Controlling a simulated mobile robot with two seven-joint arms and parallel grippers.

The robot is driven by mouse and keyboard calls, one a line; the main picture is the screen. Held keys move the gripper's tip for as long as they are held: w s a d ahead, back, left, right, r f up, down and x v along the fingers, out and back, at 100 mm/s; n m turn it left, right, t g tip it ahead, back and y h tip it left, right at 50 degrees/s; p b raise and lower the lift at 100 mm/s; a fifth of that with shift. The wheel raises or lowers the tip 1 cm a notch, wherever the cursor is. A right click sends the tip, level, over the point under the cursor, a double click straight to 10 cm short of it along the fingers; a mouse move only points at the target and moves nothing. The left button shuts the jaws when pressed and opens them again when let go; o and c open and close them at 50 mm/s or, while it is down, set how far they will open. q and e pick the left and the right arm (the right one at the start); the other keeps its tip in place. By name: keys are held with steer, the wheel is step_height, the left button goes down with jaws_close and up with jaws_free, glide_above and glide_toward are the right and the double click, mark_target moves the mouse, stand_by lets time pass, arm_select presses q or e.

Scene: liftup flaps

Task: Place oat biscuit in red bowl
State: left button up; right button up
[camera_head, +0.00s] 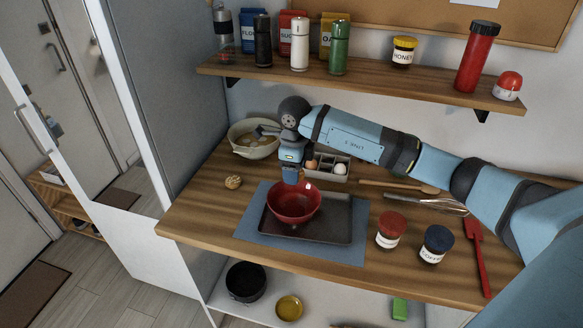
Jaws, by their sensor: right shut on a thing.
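The red bowl (295,208) is upright over the left part of a dark baking tray (333,220); whether it touches the tray is unclear. A small round tan item (233,182), which looks like the oat biscuit, lies on the wooden counter left of the tray. My right gripper (291,181) points down at the bowl's back rim and is shut on it; the fingertips are partly hidden. It is to the right of the biscuit and apart from it. My left gripper is not in view.
The tray lies on a blue-grey mat (361,254). A cream bowl (252,141) and egg carton (337,174) stand behind. Two jars (391,229), a whisk (440,204) and red spatula (479,258) are right. A shelf (370,83) overhangs the back. Counter left of the mat is mostly clear.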

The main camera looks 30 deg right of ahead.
steer(key=b, duration=0.5)
glide_above(294, 211)
step_height(294, 211, down, 9)
steer(key=shift+f, duration=0.45)
steer(key=o, duration=1)
steer(key=shift+c, duration=0.2)
